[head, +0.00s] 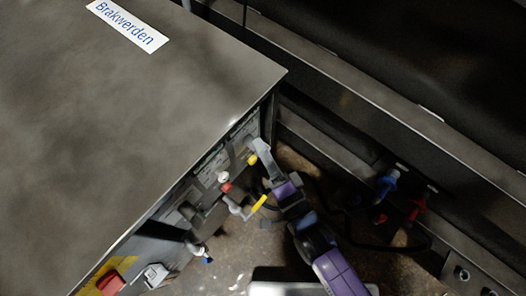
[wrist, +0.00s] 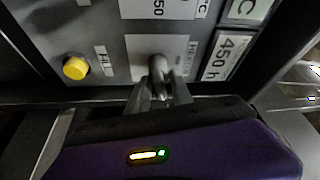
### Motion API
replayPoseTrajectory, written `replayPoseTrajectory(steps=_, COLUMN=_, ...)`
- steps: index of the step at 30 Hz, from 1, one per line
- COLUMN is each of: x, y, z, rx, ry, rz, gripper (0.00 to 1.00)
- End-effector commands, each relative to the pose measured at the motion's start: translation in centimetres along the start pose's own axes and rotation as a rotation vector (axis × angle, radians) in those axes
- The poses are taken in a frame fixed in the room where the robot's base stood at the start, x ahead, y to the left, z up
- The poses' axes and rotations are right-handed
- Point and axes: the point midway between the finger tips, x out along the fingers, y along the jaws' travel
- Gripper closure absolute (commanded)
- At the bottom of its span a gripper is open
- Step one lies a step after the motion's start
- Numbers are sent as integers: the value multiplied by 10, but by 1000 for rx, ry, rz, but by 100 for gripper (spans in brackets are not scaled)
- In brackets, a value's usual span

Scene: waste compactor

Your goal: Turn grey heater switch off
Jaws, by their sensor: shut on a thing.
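The grey heater switch (wrist: 154,52) is on the grey control panel, near the middle of the wrist view, beside a sideways label that is partly legible. My gripper (wrist: 157,88) reaches up to the switch from below and is shut on it. The fingers hide the switch's lower part, so its exact angle is hard to tell. In the head view my gripper (head: 263,150) is at the upper right end of the panel on the machine's side. The switch cannot be made out there.
A yellow button (wrist: 75,68) sits left of the switch. A white "450" label (wrist: 229,56) is to its right. In the head view a red switch (head: 110,283) is at lower left, and blue (head: 387,183) and red (head: 417,204) fittings are at right.

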Motion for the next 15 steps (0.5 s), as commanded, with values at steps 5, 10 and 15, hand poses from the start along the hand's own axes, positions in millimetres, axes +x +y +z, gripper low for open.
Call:
replayPoseTrajectory(steps=5, x=-1, y=7, z=2, rx=-154, ry=-2, rz=-63, gripper=100)
replayPoseTrajectory(steps=10, x=-1, y=6, z=2, rx=-304, ry=-2, rz=-126, gripper=100)
replayPoseTrajectory(steps=15, x=-1, y=5, z=2, rx=-453, ry=-2, rz=-187, gripper=100)
